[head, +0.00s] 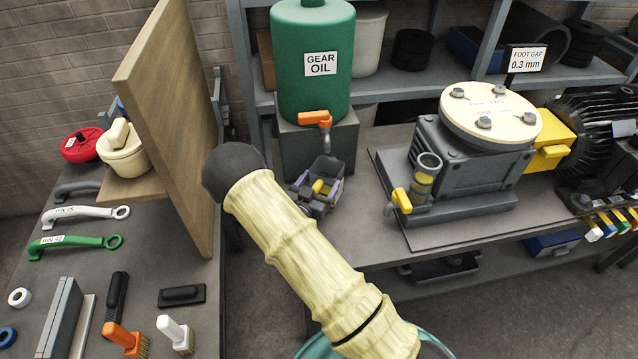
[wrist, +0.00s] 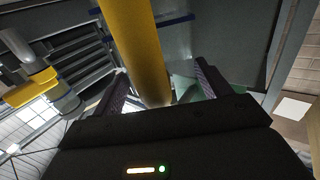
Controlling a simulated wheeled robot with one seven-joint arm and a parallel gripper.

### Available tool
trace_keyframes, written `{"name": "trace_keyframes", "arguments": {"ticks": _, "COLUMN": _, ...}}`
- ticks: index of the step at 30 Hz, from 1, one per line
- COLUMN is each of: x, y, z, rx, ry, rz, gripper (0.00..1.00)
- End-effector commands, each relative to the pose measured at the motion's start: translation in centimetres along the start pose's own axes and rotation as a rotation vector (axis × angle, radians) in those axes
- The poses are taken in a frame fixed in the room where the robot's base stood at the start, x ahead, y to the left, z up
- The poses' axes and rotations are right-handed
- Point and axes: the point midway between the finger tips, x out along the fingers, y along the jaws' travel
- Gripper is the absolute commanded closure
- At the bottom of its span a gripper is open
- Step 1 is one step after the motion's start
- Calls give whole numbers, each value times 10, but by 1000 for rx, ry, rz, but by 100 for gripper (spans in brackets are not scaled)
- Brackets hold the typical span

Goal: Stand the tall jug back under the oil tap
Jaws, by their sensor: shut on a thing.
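The orange oil tap (head: 316,118) sits low on the front of the green gear oil drum (head: 313,70), with its spout over the edge of the grey block. My gripper (head: 318,187) is just below and in front of the tap. Its purple pads are shut on a yellow bar (head: 319,188), which looks like the tall jug's handle. In the wrist view the yellow bar (wrist: 138,45) runs up between the pads of my gripper (wrist: 160,92). The jug's body cannot be made out clearly. I cannot tell whether it touches the bench.
A grey block (head: 340,140) carries the drum. To the right stands a gearbox with a cream lid (head: 490,112), a yellow tap (head: 401,200) and a sight cup (head: 427,170). Shelves stand behind.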

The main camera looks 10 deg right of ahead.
Motion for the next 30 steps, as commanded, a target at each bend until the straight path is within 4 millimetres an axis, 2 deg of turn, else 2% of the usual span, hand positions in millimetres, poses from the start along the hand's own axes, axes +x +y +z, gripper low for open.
{"name": "trace_keyframes", "arguments": {"ticks": 13, "x": -1, "y": 0, "z": 2, "rx": 0, "ry": 1, "rz": 0, "gripper": 88}}
{"name": "trace_keyframes", "arguments": {"ticks": 14, "x": -1, "y": 0, "z": 2, "rx": 0, "ry": 1, "rz": 0, "gripper": 18}}
{"name": "trace_keyframes", "arguments": {"ticks": 16, "x": -1, "y": 0, "z": 2, "rx": 0, "ry": 1, "rz": 0, "gripper": 4}}
{"name": "trace_keyframes", "arguments": {"ticks": 17, "x": -1, "y": 0, "z": 2, "rx": 0, "ry": 1, "rz": 0, "gripper": 0}}
{"name": "trace_keyframes", "arguments": {"ticks": 30, "x": -1, "y": 0, "z": 3, "rx": 0, "ry": -1, "rz": 0, "gripper": 0}}
